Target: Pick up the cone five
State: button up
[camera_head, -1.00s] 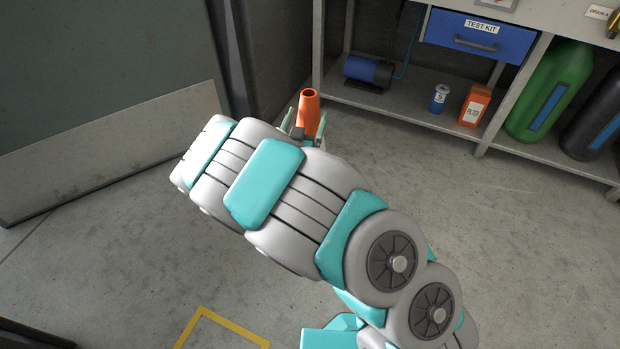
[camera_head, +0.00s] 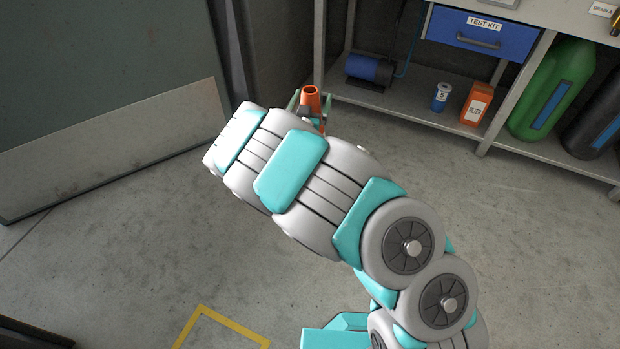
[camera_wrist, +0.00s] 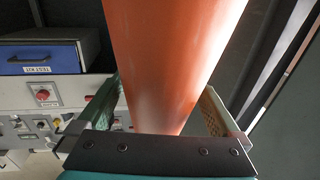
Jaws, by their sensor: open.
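An orange cone (camera_head: 311,97) stands on the floor just left of the shelf unit; my arm hides most of it in the head view. In the wrist view the cone (camera_wrist: 168,60) fills the middle, very close to the camera. My gripper (camera_head: 310,103) is at the cone, with one finger showing on each side of it. In the wrist view the open fingers of my gripper (camera_wrist: 165,112) lie left and right of the cone. I cannot tell whether either finger touches it. No number shows on the cone's visible side.
The metal shelf unit (camera_head: 425,115) is close on the right. It holds a blue cylinder (camera_head: 368,69), a small can (camera_head: 442,97), an orange box (camera_head: 477,104) and a green tank (camera_head: 551,90). A large grey panel (camera_head: 110,150) stands at left. The floor at lower right is clear.

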jog(key=shift+c, duration=0.2)
grip_shut()
dwell(0.5)
